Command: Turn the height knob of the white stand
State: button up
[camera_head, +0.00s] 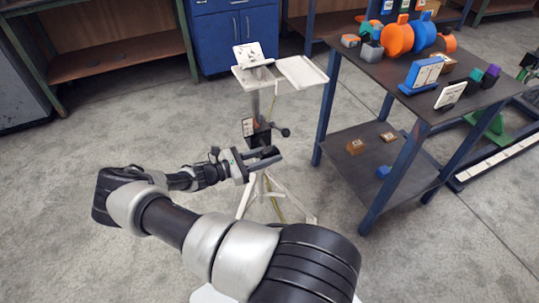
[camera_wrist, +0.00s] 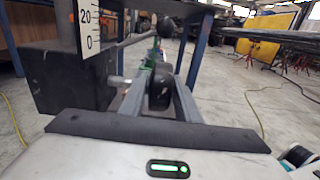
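The white stand (camera_head: 254,98) has a tripod base, a column and two trays on top. In the wrist view its dark block (camera_wrist: 75,70) fills the left, with a white scale (camera_wrist: 91,30) reading 20 and 0. A short metal shaft leads right from the block toward a round black knob (camera_wrist: 159,90). My gripper (camera_head: 268,155) is beside the column, just below the block. In the wrist view, my gripper's fingers (camera_wrist: 160,85) are apart, one on each side of the knob. Whether they touch it is unclear.
A lever with a black ball end (camera_head: 285,132) sticks out from the stand just above my gripper. A blue-legged table (camera_head: 400,100) with coloured parts stands close on the right. A blue cabinet (camera_head: 235,40) is behind. The floor on the left is clear.

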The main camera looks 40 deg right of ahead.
grip_shut()
jog(key=shift+r+p, duration=0.1)
jog(key=shift+p, duration=0.2)
jog(key=shift+r+y+p, duration=0.25)
jog(key=shift+y+p, duration=0.55)
jog(key=shift+p, duration=0.45)
jog(key=t+y+p, duration=0.1)
jog(key=y+p, duration=0.3)
jog(key=p, duration=0.2)
jog(key=shift+r, duration=0.1)
jog(key=t+y+p, duration=0.1)
jog(key=y+p, duration=0.1)
jog(key=y, duration=0.1)
jog(key=y+p, duration=0.3)
jog(key=shift+d+f+t+y, duration=0.1)
jog(key=shift+f+t+y, duration=0.1)
jog(key=shift+t+y, duration=0.15)
jog(key=t+y+p, duration=0.1)
jog(key=y+p, duration=0.1)
jog(key=y, duration=0.1)
jog(key=shift+f, duration=0.15)
jog(key=shift+w+y, duration=0.1)
jog(key=shift+y, duration=0.55)
jog(key=shift+f+p, duration=0.1)
jog(key=shift+p, duration=0.2)
